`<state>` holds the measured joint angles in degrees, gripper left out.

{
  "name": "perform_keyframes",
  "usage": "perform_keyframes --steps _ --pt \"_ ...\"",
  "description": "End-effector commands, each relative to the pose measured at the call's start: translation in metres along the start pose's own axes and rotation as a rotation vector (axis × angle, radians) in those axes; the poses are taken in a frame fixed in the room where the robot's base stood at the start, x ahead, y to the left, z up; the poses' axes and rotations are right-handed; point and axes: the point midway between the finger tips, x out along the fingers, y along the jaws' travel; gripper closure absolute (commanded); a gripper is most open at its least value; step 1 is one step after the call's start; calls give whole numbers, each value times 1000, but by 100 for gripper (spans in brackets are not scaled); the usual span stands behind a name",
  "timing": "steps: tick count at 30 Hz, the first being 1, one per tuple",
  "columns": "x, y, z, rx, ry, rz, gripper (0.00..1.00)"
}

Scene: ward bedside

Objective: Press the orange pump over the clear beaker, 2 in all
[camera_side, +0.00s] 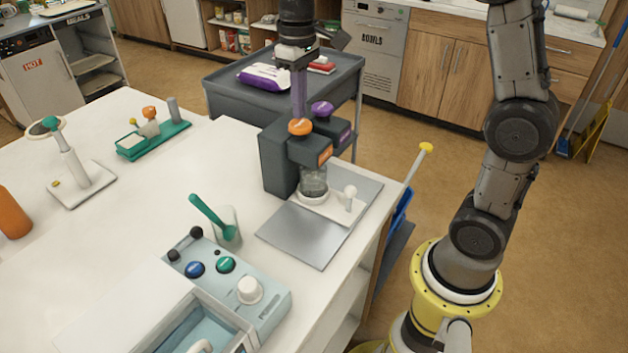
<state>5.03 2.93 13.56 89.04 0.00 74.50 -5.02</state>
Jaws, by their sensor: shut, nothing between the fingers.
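The orange pump (301,127) is the front-left round button on a dark dispenser (279,163), with an orange-labelled block below it. The clear beaker (313,181) stands upright on a white pad under that block. My gripper (299,116) points straight down, shut and empty, with its fingertips right above or on the orange pump. I cannot tell whether they touch it. A purple pump (322,108) stands just to the right and behind. The beaker's contents are hard to make out.
A cup with a green spoon (228,228) and a button panel (224,266) stand at the front left. A grey cart (232,98) with packets is behind. The table's middle left is clear.

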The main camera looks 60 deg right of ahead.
Motion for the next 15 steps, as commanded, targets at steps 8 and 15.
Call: perform_keyframes --steps 8,15 --pt "0 0 0 0 1 0 100" --pt "-17 0 -1 0 3 0 100"
